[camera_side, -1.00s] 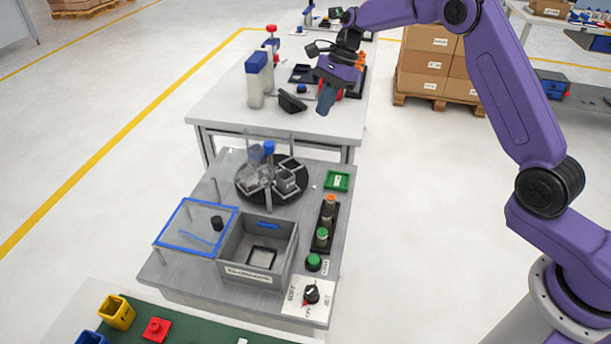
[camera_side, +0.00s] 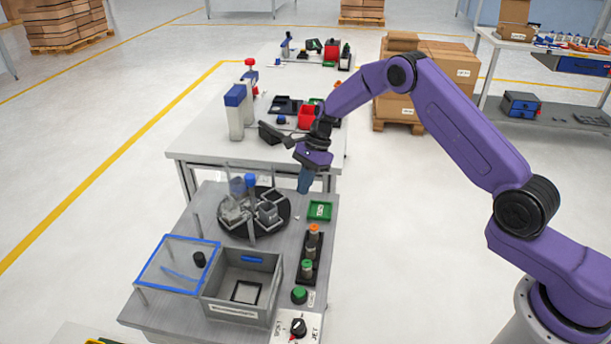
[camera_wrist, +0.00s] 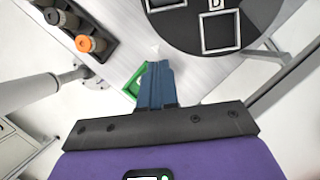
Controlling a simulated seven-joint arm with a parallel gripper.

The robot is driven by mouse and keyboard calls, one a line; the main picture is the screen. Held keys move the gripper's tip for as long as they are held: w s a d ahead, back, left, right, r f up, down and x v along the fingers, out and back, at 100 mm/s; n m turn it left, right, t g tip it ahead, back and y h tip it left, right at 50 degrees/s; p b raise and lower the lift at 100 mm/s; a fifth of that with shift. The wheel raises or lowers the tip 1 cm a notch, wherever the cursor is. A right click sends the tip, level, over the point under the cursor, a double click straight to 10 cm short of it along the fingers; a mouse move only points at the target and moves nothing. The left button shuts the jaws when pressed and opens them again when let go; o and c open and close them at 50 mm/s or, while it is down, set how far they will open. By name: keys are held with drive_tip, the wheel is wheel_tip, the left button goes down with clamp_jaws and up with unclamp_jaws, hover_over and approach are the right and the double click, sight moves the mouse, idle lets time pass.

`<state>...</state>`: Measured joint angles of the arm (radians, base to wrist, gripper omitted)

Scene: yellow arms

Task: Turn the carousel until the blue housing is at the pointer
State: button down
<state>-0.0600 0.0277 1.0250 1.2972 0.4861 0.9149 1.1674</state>
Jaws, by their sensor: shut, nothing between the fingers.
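The carousel (camera_side: 284,208) is a dark round disc on the grey bench, carrying pale square frames and a grey box-like piece (camera_side: 268,212). A blue piece (camera_side: 237,187) shows on its far left side, behind something clear. A thin post with a blue top (camera_side: 250,180) rises beside it; I cannot tell whether this is the pointer. In the wrist view the disc (camera_wrist: 183,35) fills the upper right, with no blue piece visible there. My gripper (camera_side: 304,187) is shut and empty, pointing down above the bench, right of the disc. Its blue fingers (camera_wrist: 155,72) also show in the wrist view.
A small green tray (camera_side: 320,211) lies just below my fingers. A dark rack with an orange-topped cylinder (camera_side: 314,229), a green button (camera_side: 299,295) and a knob stand nearer. A grey bin (camera_side: 272,262) and blue-edged clear panel (camera_side: 150,270) stand in front.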

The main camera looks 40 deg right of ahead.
sight(268, 229)
drive_tip(key=x, duration=0.5)
drive_tip(key=shift+f, duration=0.1)
drive_tip(key=a, duration=0.3)
drive_tip(key=shift+s, duration=0.15)
drive_tip(key=shift+a, duration=0.5)
drive_tip(key=shift+s+a+m+t, duration=0.45)
drive_tip(key=shift+a+m, duration=0.25)
drive_tip(key=shift+m, duration=0.2)
drive_tip(key=shift+s+a+m+t, duration=0.2)
drive_tip(key=shift+a+m, duration=0.25)
drive_tip(key=shift+m, duration=0.05)
drive_tip(key=shift+s+a+m+t, duration=0.15)
drive_tip(key=shift+s+a+m, duration=0.05)
drive_tip(key=shift+a+m, duration=0.25)
drive_tip(key=shift+s+a+m+t+h, duration=0.15)
drive_tip(key=shift+a+m+t, duration=0.15)
drive_tip(key=shift+a+m, duration=0.6)
drive_tip(key=shift+s+a+m+t+h, duration=0.15)
drive_tip(key=shift+a+m+t, duration=0.15)
drive_tip(key=shift+a+m, duration=0.6)
drive_tip(key=shift+w+a, duration=0.2)
drive_tip(key=shift+a, duration=0.85)
